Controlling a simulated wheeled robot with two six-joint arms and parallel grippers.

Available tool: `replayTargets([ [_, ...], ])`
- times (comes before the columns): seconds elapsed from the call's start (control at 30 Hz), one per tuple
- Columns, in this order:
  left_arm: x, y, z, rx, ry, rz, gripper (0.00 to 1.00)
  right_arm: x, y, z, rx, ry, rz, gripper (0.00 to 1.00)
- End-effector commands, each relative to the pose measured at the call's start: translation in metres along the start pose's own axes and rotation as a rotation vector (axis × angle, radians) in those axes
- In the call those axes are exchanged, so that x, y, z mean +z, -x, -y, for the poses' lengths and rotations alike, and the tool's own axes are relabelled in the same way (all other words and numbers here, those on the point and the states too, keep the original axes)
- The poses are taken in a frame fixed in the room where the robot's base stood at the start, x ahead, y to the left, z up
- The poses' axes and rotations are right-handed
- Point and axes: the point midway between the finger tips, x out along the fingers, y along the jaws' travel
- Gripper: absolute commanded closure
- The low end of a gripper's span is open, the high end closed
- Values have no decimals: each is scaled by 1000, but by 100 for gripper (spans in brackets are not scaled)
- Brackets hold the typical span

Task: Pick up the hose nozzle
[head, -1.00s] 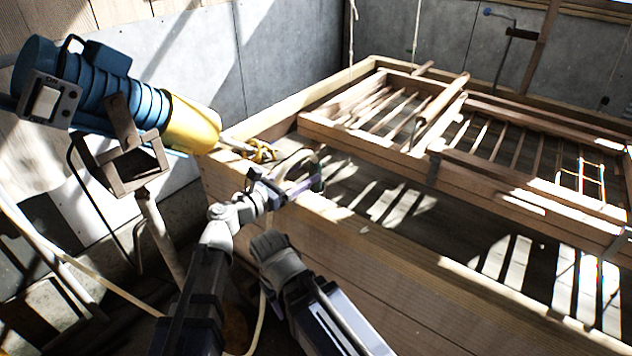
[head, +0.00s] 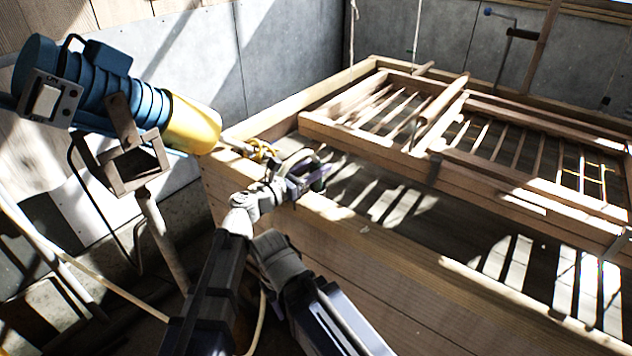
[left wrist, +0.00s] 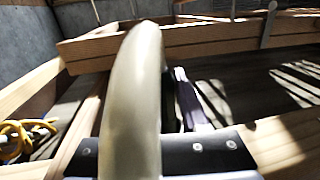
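My left gripper (head: 308,178) is at the near wooden rim of the box, close to its left corner. A pale curved hose (left wrist: 145,90) passes close in front of the left wrist camera and hides much of the gripper. One grey-purple finger (left wrist: 187,100) shows to its right. In the head view a thin arc of hose (head: 298,155) rises just behind the gripper. A small dark greenish piece, perhaps the nozzle (head: 320,182), is at the fingertips. I cannot tell whether the fingers grip it. My right gripper is not in view.
A yellow coiled thing (head: 262,151) lies on the box's left corner. A blue and yellow cylindrical machine (head: 150,105) on a metal stand is at the left. A wooden frame with slats (head: 480,150) hangs over the box (head: 400,245) on cords. Concrete walls stand behind.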

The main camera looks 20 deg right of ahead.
Motion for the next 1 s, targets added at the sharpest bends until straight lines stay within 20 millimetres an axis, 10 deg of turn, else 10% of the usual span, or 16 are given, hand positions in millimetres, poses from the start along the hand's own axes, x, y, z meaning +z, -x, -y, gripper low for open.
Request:
replayTargets([
  [0.37, 0, 0, 0, 0, 0, 0, 100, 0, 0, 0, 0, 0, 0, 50],
  [1.0, 10, 0, 0, 0, 0, 0, 100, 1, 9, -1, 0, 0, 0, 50],
])
